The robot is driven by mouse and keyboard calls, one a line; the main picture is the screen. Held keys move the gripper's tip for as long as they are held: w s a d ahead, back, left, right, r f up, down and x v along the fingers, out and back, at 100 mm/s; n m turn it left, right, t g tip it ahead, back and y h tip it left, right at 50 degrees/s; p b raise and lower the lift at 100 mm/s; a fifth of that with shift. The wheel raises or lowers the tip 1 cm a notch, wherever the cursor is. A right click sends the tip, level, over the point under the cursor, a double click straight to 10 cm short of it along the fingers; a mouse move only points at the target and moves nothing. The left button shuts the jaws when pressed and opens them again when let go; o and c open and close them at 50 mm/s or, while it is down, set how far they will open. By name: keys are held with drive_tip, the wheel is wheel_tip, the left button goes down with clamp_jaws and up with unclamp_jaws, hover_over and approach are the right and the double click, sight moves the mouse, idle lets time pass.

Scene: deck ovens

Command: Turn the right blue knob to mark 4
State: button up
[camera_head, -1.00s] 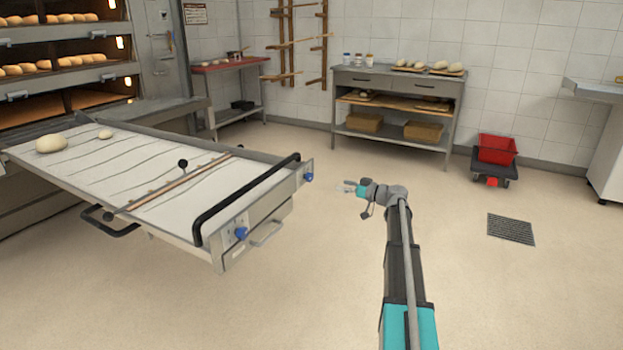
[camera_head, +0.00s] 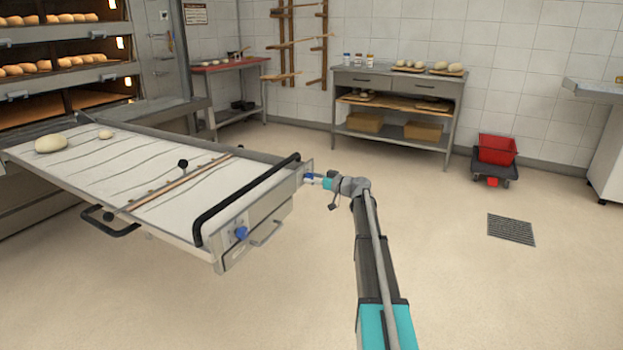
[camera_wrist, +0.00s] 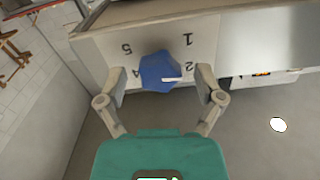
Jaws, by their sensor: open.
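The right blue knob (camera_head: 308,176) sits on the front end panel of the loader, at its far corner. In the wrist view the knob (camera_wrist: 158,69) is at the middle, on a pale plate with upside-down black numbers; 1, 2, 4 and 5 show. Its white pointer lies toward the right, near the 2. My gripper (camera_wrist: 160,84) is open, with one finger on each side of the knob and visible gaps between. In the head view my gripper (camera_head: 317,181) is right at the knob and partly covers it.
The left blue knob (camera_head: 241,233) is on the same panel, nearer the camera. A black bar handle (camera_head: 245,200) runs above the panel. Dough pieces (camera_head: 51,144) lie at the loader's far end. Open floor lies to the right.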

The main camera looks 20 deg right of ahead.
drive_tip(key=shift+w+a, duration=0.2)
drive_tip(key=shift+w, duration=0.1)
